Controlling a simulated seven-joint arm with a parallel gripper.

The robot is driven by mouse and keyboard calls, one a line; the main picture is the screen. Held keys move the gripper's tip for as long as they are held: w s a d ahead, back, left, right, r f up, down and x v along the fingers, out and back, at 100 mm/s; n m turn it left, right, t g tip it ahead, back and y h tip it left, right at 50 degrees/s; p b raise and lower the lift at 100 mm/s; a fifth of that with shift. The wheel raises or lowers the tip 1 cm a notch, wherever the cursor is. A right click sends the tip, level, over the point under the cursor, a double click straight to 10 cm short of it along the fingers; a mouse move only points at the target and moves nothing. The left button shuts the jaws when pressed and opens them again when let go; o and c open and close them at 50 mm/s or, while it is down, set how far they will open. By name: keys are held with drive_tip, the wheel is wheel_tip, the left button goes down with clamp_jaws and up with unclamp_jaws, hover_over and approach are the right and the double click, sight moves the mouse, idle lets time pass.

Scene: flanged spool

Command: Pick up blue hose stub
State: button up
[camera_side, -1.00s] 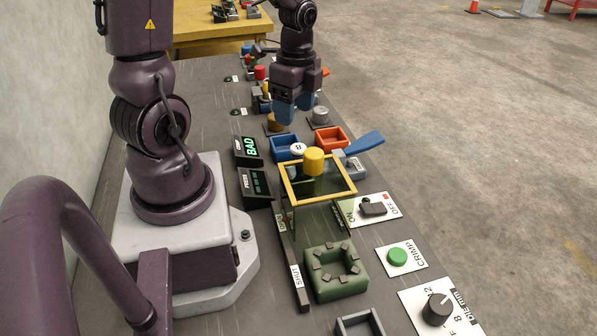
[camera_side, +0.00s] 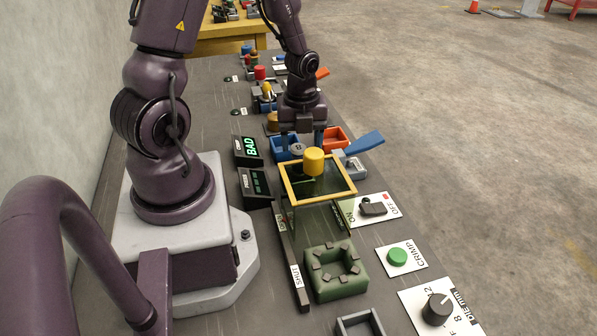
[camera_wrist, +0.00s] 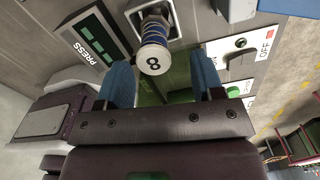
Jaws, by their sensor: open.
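The blue hose stub (camera_wrist: 155,31) shows in the wrist view as a short blue banded piece with a round white end marked 8. No grip shows.
A yellow-framed box (camera_side: 290,199) with a yellow knob (camera_side: 314,160) stands close in front. The PRESS display (camera_side: 256,186) stands left.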

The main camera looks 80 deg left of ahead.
sight(299, 159)
drive_tip(key=shift+s+a+f, duration=0.1)
drive_tip(key=shift+s+f, duration=0.05)
drive_tip(key=shift+f, duration=1.25)
drive_tip(key=shift+s+f, duration=0.15)
drive_tip(key=shift+f, duration=1.2)
clamp_jaws()
drive_tip(key=shift+r, duration=0.15)
